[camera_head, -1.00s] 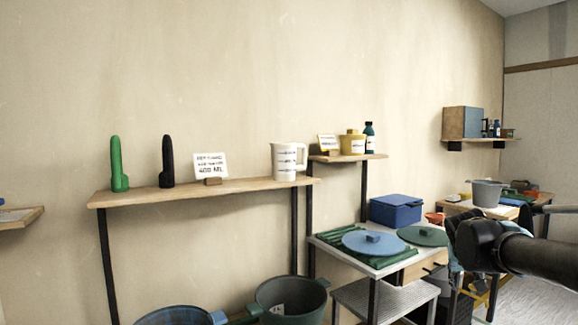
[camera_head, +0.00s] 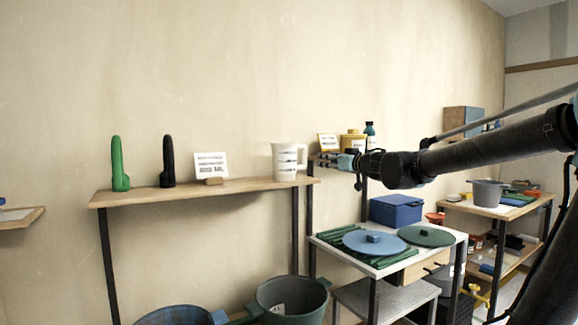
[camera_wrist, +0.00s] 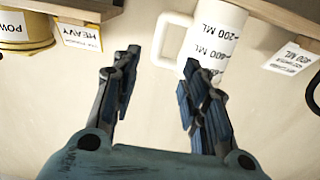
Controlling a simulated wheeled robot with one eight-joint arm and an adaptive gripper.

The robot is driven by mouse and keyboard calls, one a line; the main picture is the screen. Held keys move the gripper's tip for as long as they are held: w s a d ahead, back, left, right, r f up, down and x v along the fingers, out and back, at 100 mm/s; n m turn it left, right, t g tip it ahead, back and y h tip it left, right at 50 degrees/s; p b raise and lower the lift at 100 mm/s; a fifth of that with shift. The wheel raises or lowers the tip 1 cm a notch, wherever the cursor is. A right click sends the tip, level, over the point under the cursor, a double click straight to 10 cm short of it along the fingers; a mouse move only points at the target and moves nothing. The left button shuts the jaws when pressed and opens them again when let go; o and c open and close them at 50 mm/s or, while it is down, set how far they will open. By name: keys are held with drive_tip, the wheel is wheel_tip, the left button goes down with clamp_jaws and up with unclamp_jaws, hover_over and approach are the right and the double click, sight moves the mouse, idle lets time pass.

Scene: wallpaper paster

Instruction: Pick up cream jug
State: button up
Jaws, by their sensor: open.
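The cream jug (camera_head: 286,162) stands upright on the right end of the wooden wall shelf in the head view, its handle to the right. In the wrist view the jug (camera_wrist: 212,42) appears upside down, with black volume marks and its handle (camera_wrist: 172,40) on the left side. My gripper (camera_head: 322,160) is just right of the jug in the head view. In the wrist view my gripper (camera_wrist: 158,75) is open with nothing between its fingers. The right finger overlaps the jug's lower part in the picture; I cannot tell whether they touch.
A white card (camera_head: 211,166), a black tool (camera_head: 168,161) and a green tool (camera_head: 119,164) share the shelf (camera_head: 240,187). A yellow tin (camera_head: 352,142) and a teal bottle (camera_head: 370,133) stand on the higher shelf at right. Buckets (camera_head: 290,297) stand below.

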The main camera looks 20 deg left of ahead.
sight(306, 157)
drive_tip(key=x, duration=1.7)
drive_tip(key=shift+d, duration=0.1)
drive_tip(key=shift+c, duration=0.6)
clamp_jaws()
